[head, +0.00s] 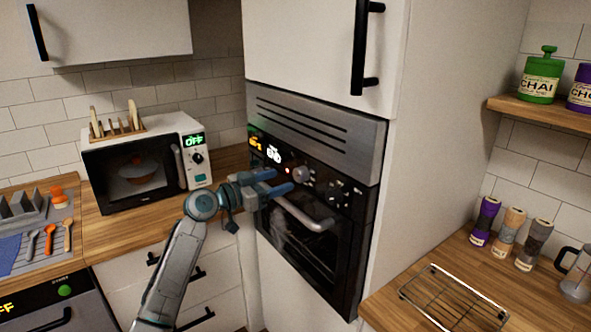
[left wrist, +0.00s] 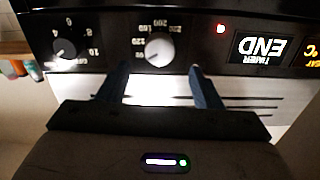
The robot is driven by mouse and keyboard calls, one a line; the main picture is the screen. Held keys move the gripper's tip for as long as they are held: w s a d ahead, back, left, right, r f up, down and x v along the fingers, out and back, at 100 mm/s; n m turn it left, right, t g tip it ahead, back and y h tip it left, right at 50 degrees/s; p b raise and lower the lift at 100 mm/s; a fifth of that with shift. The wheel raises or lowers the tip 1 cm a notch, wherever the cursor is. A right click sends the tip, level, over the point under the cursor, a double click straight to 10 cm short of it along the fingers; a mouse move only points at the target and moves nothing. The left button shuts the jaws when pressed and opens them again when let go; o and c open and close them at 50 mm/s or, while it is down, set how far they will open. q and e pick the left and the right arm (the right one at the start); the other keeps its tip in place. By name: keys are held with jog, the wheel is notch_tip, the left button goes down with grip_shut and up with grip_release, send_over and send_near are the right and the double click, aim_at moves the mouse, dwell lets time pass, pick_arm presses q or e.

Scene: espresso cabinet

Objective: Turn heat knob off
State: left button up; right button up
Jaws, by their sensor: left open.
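The oven's silver heat knob (head: 301,174) sits on the black control panel, with a temperature scale around it. It also shows in the left wrist view (left wrist: 158,50), upside down, where I cannot read its setting surely. My left gripper (head: 284,180) is open in front of the panel. In the wrist view its two fingers (left wrist: 159,72) stand apart, one to each side of the knob's line, with the knob just beyond the tips. I see no contact. A small red light (left wrist: 221,28) glows beside the knob. My right gripper is not in view.
A darker second knob (left wrist: 65,48) is beside the heat knob. The timer display (left wrist: 262,48) reads END. The oven door handle (head: 305,214) runs just below my gripper. A microwave (head: 130,167) stands left; a wire rack (head: 452,297) lies on the right counter.

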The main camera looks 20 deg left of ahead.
aim_at(297, 175)
pick_arm(q)
jog(key=p+x, duration=0.2)
jog(key=x, duration=0.3)
jog(key=shift+w+d+r, duration=0.1)
jog(key=shift+w+d, duration=0.3)
jog(key=shift+w, duration=0.1)
jog(key=shift+c, duration=0.5)
jog(key=c, duration=0.9)
